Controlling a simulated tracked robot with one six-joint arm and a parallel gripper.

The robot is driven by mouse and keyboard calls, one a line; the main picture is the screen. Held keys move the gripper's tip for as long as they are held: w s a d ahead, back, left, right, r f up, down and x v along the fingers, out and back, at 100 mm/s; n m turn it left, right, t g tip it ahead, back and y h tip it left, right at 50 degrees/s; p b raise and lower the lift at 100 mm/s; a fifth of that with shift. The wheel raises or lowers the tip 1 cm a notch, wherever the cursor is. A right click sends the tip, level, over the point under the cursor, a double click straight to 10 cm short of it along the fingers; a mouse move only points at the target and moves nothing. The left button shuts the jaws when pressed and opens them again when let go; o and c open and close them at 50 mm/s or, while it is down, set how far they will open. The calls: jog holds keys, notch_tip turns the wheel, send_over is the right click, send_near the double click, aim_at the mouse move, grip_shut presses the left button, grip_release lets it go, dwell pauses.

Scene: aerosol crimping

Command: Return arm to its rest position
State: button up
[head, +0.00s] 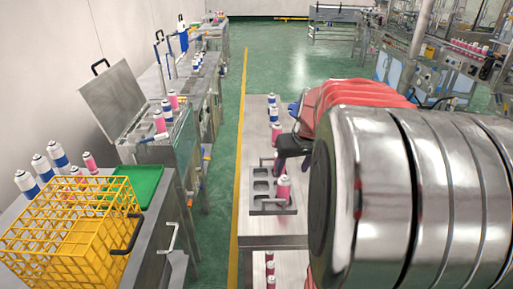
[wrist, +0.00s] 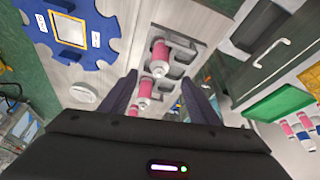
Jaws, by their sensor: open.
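My gripper (head: 292,146) is over the central metal table in the head view, partly hidden by my large red and silver arm. In the wrist view its two dark fingers (wrist: 161,92) are spread apart with nothing clamped between them. A pink can (head: 283,188) stands in a metal holder (head: 262,208) with several square openings, just in front of the gripper. In the wrist view two pink cans (wrist: 159,56) appear beyond and between the fingers; I cannot tell how far off they are.
A yellow wire crate (head: 75,225) and a green tray (head: 139,184) are on the left bench, with blue-white cans (head: 42,167) behind. A blue toothed plate (wrist: 70,30) lies on the table. More pink cans (head: 276,132) stand near the gripper. Green floor (head: 222,170) is clear between benches.

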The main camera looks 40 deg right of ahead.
dwell(0.3)
jog(key=s+a+r+n, duration=0.1)
jog(key=s+a, duration=0.3)
jog(key=a, duration=0.6)
jog(key=s+a+n+t+y, duration=0.1)
jog(key=s+a, duration=0.3)
jog(key=a, duration=0.6)
jog(key=s+a+r+n, duration=0.1)
jog(key=s+a+n, duration=0.1)
jog(key=a, duration=0.9)
jog(key=shift+s+r+n+t+y, duration=0.3)
jog(key=shift+s, duration=0.6)
